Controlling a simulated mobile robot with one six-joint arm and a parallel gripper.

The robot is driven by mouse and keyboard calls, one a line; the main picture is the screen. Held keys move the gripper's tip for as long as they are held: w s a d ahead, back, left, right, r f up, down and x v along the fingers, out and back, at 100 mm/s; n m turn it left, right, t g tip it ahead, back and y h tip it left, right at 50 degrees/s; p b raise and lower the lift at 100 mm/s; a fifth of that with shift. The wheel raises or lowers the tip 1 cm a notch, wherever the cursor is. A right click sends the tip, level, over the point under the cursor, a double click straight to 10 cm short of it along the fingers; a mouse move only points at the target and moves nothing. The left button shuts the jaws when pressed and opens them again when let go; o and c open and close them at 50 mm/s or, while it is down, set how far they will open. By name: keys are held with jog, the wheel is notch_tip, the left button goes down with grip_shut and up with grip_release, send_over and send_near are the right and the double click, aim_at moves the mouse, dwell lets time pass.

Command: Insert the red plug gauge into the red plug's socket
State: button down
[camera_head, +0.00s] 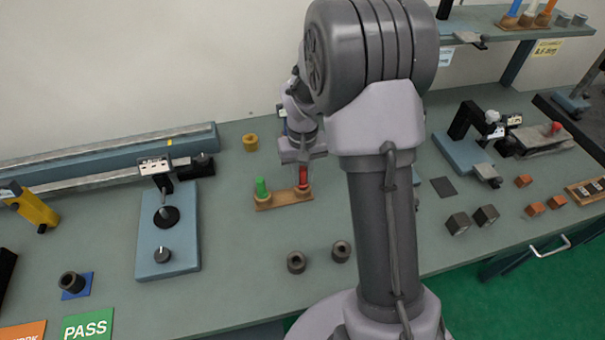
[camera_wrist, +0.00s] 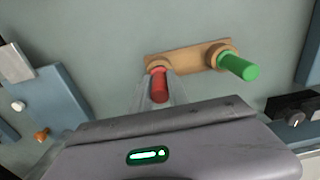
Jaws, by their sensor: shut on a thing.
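The red plug gauge (camera_head: 303,176) stands over the right end of the wooden holder (camera_head: 284,200). In the wrist view the red plug (camera_wrist: 159,88) is between the fingers of my gripper (camera_wrist: 159,80), which is shut on it. Its far end meets the red plug's socket (camera_wrist: 157,69), a round tan collar on the holder; I cannot tell how deep it sits. My gripper (camera_head: 303,166) reaches down from above in the head view. A green plug (camera_head: 262,187) stands in the holder's other socket and also shows in the wrist view (camera_wrist: 238,66).
A tan hex nut (camera_head: 250,142) lies behind the holder. Two dark rings (camera_head: 296,262) lie in front. A blue fixture with a knob (camera_head: 167,235) stands to the left. Dark blocks (camera_head: 457,223) lie to the right. Bench surface around the holder is clear.

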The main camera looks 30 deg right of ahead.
jog(key=shift+f+b, duration=0.4)
jog(key=shift+f, duration=0.1)
dwell(0.3)
dwell(0.9)
jog(key=c, duration=1.2)
grip_release()
